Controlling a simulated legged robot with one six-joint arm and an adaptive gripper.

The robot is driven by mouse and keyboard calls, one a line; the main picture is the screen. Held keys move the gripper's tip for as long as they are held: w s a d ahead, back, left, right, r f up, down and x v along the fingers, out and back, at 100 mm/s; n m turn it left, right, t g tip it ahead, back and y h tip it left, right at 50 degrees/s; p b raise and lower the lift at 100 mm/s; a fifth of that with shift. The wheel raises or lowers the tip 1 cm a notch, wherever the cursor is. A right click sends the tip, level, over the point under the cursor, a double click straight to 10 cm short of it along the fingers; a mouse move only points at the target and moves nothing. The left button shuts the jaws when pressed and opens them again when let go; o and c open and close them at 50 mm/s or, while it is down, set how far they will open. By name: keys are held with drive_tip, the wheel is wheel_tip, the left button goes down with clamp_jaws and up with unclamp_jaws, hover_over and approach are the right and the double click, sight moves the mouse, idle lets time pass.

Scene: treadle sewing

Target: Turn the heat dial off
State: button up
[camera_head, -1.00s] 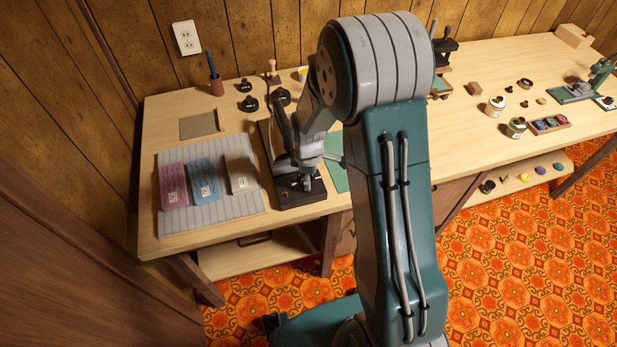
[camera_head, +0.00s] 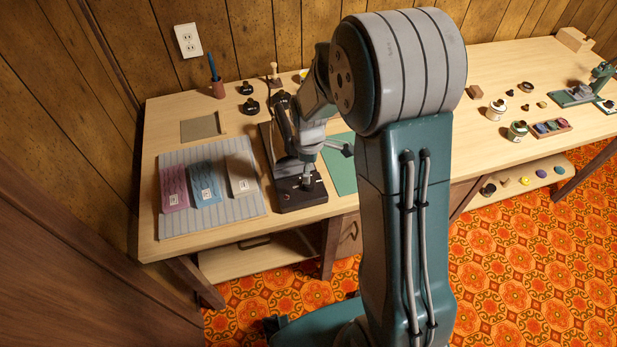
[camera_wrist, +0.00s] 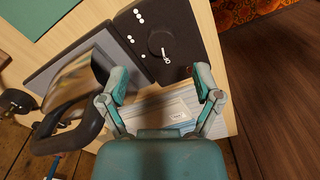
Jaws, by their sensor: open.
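The heat dial (camera_wrist: 163,41) is a round black knob with a pale pointer on the black control end of a press-like device (camera_wrist: 183,18). White dots and a small red spot lie around the knob. In the wrist view my gripper (camera_wrist: 160,80) is open, its two teal fingers apart, with the dial beyond the gap between them. The fingers look clear of the knob, though the exact distance cannot be told. In the head view the device's black base (camera_head: 287,201) stands on the table under my wrist; my arm hides part of it, and the dial cannot be made out clearly there.
The device's curved black handle (camera_wrist: 78,131) rises beside its grey plate (camera_wrist: 70,62). Pink (camera_head: 174,187), blue (camera_head: 205,183) and pale packets lie on a striped mat (camera_head: 237,206) to the left. A green mat (camera_head: 341,172) lies to the right.

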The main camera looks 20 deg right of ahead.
wheel_tip(320, 180, up, 7)
drive_tip(key=shift+f, duration=0.15)
idle(0.4)
drive_tip(key=s+r+m+t, duration=0.5)
drive_tip(key=s+r+m, duration=0.8)
drive_tip(key=s, duration=0.8)
wheel_tip(320, 180, up, 3)
drive_tip(key=shift+r+t, duration=0.2)
drive_tip(key=shift+t, duration=0.1)
